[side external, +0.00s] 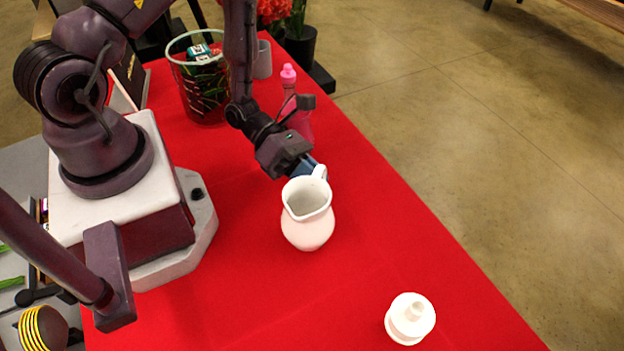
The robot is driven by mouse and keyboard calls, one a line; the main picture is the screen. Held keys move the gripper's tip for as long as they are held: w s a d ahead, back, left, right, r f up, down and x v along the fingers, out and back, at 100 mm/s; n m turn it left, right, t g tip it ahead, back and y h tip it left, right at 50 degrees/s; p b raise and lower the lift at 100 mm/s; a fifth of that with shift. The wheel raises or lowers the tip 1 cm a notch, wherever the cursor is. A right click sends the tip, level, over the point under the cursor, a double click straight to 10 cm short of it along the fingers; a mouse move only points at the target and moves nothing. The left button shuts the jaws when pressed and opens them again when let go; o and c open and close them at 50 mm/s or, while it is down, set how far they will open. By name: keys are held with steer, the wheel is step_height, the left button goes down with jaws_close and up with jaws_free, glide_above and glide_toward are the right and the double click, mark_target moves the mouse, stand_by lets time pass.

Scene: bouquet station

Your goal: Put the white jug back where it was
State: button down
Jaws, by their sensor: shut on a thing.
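The white jug (308,226) is at the middle of the red table in the side external view, with its open mouth facing up towards the camera. My gripper (312,170) is at the jug's handle, on the far side of the jug, and is shut on it. The fingers are partly hidden by the handle and rim. The jug looks about upright. I cannot tell whether its base touches the table or hangs just above it.
A white lidded-looking piece (410,319) stands near the front right of the red table (370,240). A pink bottle (298,118), a grey cup (262,60) and a glass container (204,90) stand behind my gripper. The table's right edge drops to the floor.

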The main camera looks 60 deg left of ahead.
steer(key=shift+f, duration=0.45)
